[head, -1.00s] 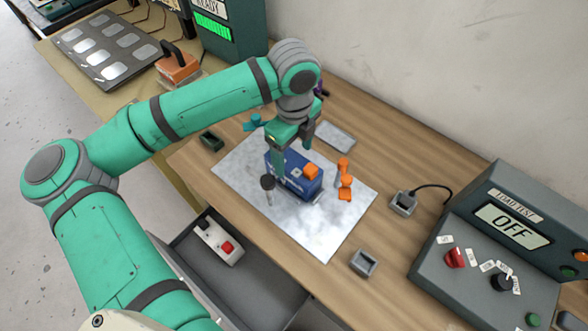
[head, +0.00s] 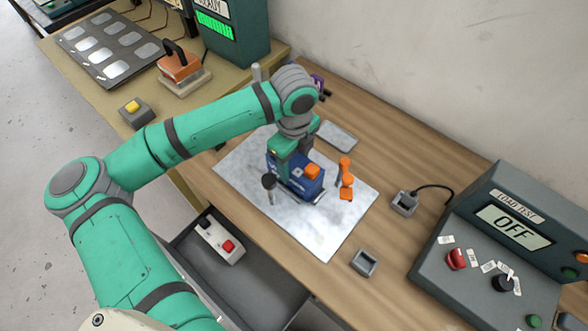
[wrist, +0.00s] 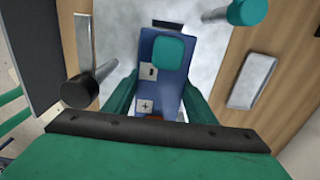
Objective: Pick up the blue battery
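The blue battery (head: 306,186) stands on the pale mat (head: 325,230). An orange cap (head: 312,171) shows on its top in the head view. In the wrist view the battery (wrist: 151,73) has a teal cap at its far end and a plus mark nearer me. My gripper (head: 290,165) is down over the battery. In the wrist view my gripper (wrist: 162,88) has one green finger along each long side of it. I cannot tell whether the fingers press on it. My arm hides its far end in the head view.
A dark-capped post (head: 269,182) stands close left of the battery, and orange clamp-like parts (head: 345,180) lie to its right. A grey plate (head: 337,136) lies behind. An open drawer (head: 255,275) is in front. The load tester (head: 510,240) stands at the right.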

